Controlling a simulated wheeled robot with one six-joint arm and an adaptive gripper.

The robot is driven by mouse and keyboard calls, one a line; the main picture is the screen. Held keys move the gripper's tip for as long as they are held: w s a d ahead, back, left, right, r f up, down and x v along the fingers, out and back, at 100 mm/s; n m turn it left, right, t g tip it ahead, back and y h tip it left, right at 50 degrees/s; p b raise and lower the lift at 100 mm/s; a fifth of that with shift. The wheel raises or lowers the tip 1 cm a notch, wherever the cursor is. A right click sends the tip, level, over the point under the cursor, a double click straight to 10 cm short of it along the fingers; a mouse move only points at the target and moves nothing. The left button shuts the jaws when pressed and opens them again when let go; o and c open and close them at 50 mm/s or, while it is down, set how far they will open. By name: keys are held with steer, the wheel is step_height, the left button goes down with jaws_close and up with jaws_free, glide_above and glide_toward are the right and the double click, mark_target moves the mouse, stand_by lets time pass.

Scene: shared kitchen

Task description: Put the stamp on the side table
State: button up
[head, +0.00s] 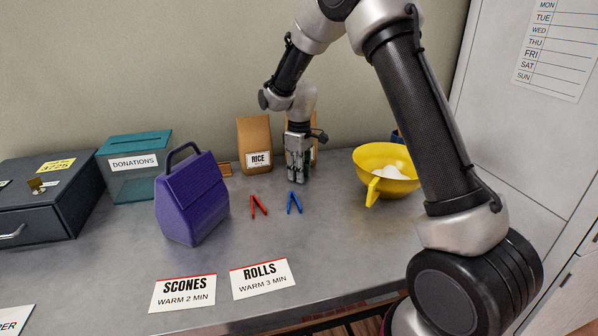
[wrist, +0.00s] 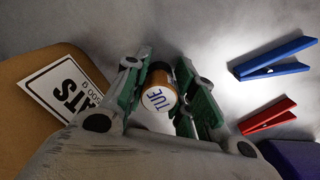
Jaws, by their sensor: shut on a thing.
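My gripper (head: 297,172) is low over the grey worktop in front of the paper bags in the head view. In the wrist view my gripper (wrist: 172,92) is shut on a small round thing marked TUE (wrist: 158,98). It has brown sides and a white end with blue letters. I cannot tell whether it is the stamp, or whether it touches the worktop. In the head view the fingers hide it. I see no other clear stamp and cannot make out a side table.
Red (head: 258,206) and blue (head: 294,202) pegs lie in front of my gripper. A RICE bag (head: 254,135) and an OATS bag (wrist: 35,120) stand close by. A purple lunch bag (head: 190,205) is left, a yellow colander (head: 400,183) right.

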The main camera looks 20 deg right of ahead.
steer(key=o, duration=1)
